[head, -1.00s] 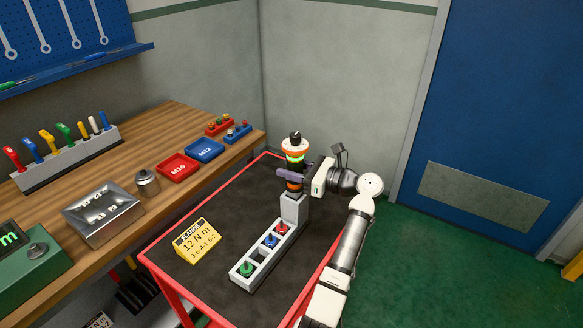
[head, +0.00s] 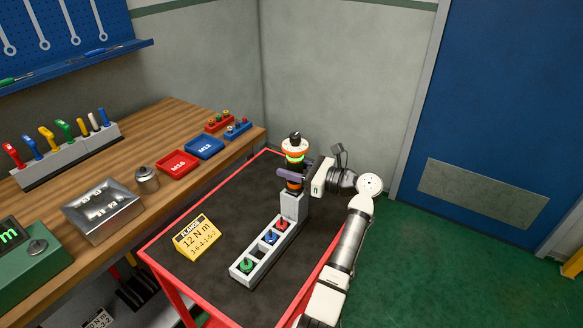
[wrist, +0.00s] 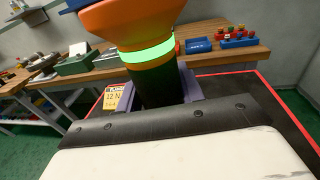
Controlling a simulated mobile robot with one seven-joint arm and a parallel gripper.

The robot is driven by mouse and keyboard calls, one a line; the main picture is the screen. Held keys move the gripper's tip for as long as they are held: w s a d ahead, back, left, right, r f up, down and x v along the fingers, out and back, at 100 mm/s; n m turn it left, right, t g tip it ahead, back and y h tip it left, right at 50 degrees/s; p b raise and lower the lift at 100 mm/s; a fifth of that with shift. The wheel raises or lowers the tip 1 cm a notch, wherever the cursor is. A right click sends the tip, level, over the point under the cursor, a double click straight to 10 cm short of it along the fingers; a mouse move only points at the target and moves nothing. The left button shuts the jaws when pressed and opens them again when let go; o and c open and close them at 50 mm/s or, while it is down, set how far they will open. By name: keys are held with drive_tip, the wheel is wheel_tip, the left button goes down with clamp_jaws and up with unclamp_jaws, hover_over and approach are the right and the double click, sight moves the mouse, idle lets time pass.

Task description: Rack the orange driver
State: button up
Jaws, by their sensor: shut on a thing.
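The orange driver (head: 295,153) stands upright, with a black top, a lit green ring and a dark lower body. My gripper (head: 290,175) is shut around its dark lower body, which also shows up close in the wrist view (wrist: 160,86). The driver is over the tall grey block (head: 293,207) at the far end of the grey rack (head: 248,281). Its lower end meets the block's top in the picture; I cannot tell how far it is inside. The rack's low part holds a green (head: 247,265), a blue (head: 270,237) and a red piece (head: 283,225).
The rack stands on a red-edged cart (head: 165,278) with a dark top. A yellow 12 N m sign (head: 196,238) stands left of it. A wooden bench (head: 150,125) with red (head: 178,164) and blue trays (head: 205,147) runs along the left. The cart's front left is clear.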

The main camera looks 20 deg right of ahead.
drive_tip(key=shift+f, duration=0.65)
idle(0.7)
drive_tip(key=o, duration=1.3)
drive_tip(key=shift+o, duration=0.3)
drive_tip(key=shift+f, duration=0.2)
drive_tip(key=b+v, duration=0.4)
drive_tip(key=v, duration=1)
drive_tip(key=shift+r, duration=0.2)
drive_tip(key=shift+a, duration=0.1)
